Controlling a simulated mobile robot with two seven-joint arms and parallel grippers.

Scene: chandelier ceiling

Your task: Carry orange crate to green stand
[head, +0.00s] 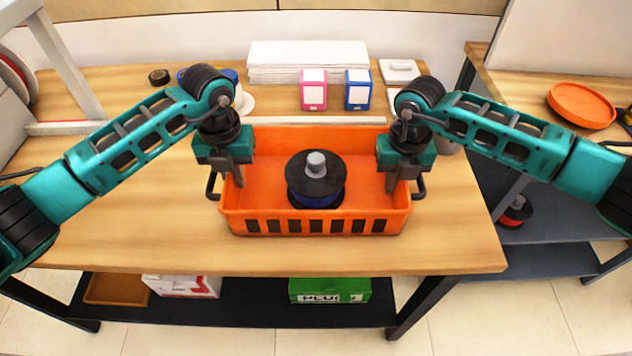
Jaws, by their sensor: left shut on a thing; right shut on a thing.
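The orange crate (264,222) is at the middle of the wooden table, with slots along its front and a dark handle at each end. A dark round object with a grey knob (316,175) is inside it. My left gripper (228,180) is shut on the crate's left end, and my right gripper (400,180) is shut on its right end. Whether the crate touches the tabletop is hard to tell. I cannot make out a green stand in this view.
The wooden table (110,225) has bare top left of the crate. White stacked sheets (300,62), a pink holder (313,90) and a blue holder (358,90) stand behind it. A green box (328,290) sits on the shelf below. Another table with an orange dish (581,105) is at right.

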